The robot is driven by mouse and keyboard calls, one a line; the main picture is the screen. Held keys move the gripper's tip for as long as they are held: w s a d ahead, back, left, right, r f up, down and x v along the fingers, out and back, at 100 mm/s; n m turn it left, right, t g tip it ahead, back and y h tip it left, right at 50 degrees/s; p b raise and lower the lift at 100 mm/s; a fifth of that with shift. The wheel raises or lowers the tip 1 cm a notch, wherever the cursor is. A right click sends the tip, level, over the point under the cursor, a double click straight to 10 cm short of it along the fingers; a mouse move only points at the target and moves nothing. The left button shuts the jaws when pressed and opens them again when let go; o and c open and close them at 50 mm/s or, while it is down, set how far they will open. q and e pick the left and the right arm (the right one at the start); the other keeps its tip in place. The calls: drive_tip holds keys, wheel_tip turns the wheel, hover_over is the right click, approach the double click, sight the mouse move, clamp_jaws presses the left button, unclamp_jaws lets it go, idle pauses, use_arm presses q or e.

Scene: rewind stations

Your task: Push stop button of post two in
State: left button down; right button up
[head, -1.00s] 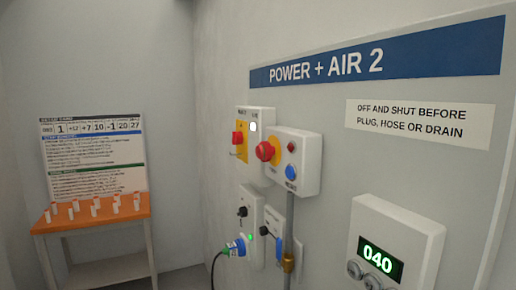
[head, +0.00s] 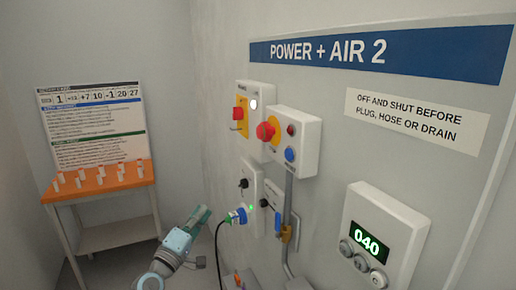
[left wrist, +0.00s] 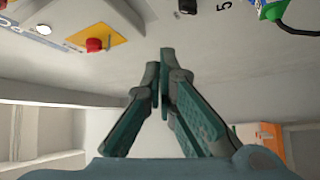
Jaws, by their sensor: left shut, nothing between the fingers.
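The red mushroom stop button (head: 265,131) sits on a yellow disc on a white box, under the POWER + AIR 2 sign (head: 328,52). It stands out from the box. A red and blue round part sit beside it. My left gripper (head: 203,211) is shut and empty, low and to the left of the panel, apart from the button. Its green fingers (left wrist: 163,68) meet at the tips in the left wrist view. A red switch on a yellow plate (head: 238,114) is left of the stop button; it also shows in the left wrist view (left wrist: 94,44). My right gripper is out of view.
A blue-green plug with a cable (head: 237,216) and a hose fitting (head: 287,234) are below the button. A display reading 040 (head: 367,243) is lower right. An orange table (head: 98,189) with several small pieces stands at left.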

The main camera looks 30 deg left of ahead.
use_arm(q)
drive_tip(key=s+d+r+n+t+h+p, duration=0.1)
drive_tip(key=s+d+r+t, duration=0.1)
drive_tip(key=r, duration=0.9)
drive_tip(key=s+d+r+n+t+h+p, duration=0.1)
drive_tip(key=d+r+n+h, duration=0.1)
drive_tip(key=r, duration=1)
drive_tip(key=shift+s+d+n+t+h, duration=0.3)
drive_tip(key=shift+s+d+t, duration=0.1)
drive_tip(key=shift+d, duration=0.4)
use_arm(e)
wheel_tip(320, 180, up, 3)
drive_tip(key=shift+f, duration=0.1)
use_arm(q)
drive_tip(key=shift+w, duration=0.1)
